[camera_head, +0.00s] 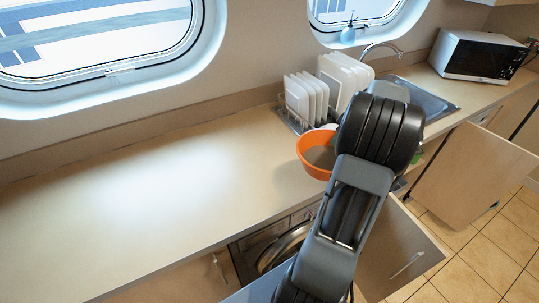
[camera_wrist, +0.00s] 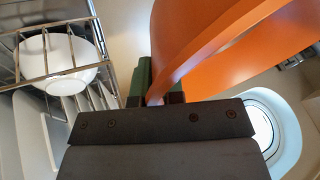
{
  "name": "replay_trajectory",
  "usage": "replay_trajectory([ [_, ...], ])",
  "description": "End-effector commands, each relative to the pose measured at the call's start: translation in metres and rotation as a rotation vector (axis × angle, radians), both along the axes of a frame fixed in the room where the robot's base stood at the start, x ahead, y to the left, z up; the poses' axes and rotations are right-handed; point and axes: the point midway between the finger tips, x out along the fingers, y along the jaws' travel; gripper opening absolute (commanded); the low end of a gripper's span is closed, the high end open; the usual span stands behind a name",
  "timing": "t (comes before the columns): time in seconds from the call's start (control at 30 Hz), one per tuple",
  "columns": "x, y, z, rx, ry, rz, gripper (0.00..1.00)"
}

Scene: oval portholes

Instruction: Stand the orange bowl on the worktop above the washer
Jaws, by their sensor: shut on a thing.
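The orange bowl (camera_head: 308,155) is in front of the dish rack in the head view, partly hidden by my arm. It appears upright over the worktop (camera_head: 120,200); I cannot tell whether it touches it. In the wrist view, the bowl's wall (camera_wrist: 225,45) fills the upper right. My gripper (camera_wrist: 155,98) is shut on its rim there; my arm hides the gripper in the head view. The washer (camera_head: 285,245), with a round door, sits under the worktop, left of my arm and lower than the bowl. My arm hides part of it.
The dish rack (camera_head: 293,122) holds several white plates; a white bowl (camera_wrist: 62,65) shows in it in the wrist view. A sink (camera_head: 425,95) and microwave (camera_head: 480,58) stand farther right. Cabinet doors (camera_head: 470,175) stand open below. The worktop's left stretch is clear.

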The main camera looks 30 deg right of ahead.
Motion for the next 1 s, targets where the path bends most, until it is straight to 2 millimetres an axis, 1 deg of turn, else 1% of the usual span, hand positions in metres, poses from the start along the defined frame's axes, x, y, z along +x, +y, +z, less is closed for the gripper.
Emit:
replay_trajectory([
  [0.17, 0.026, 0.018, -0.012, 0.003, 0.001, 0.007, 0.0],
  [0.37, 0.067, 0.044, -0.034, 0.003, 0.003, 0.005, 0.0],
  [0.4, 0.074, 0.049, -0.038, 0.003, 0.002, 0.005, 0.0],
  [0.5, 0.086, 0.056, -0.057, 0.004, 0.003, 0.002, 0.0],
  [0.7, 0.102, 0.066, -0.08, 0.003, 0.001, 0.0, 0.0],
  [1.0, 0.11, 0.07, -0.091, 0.002, 0.0, 0.001, 0.0],
])
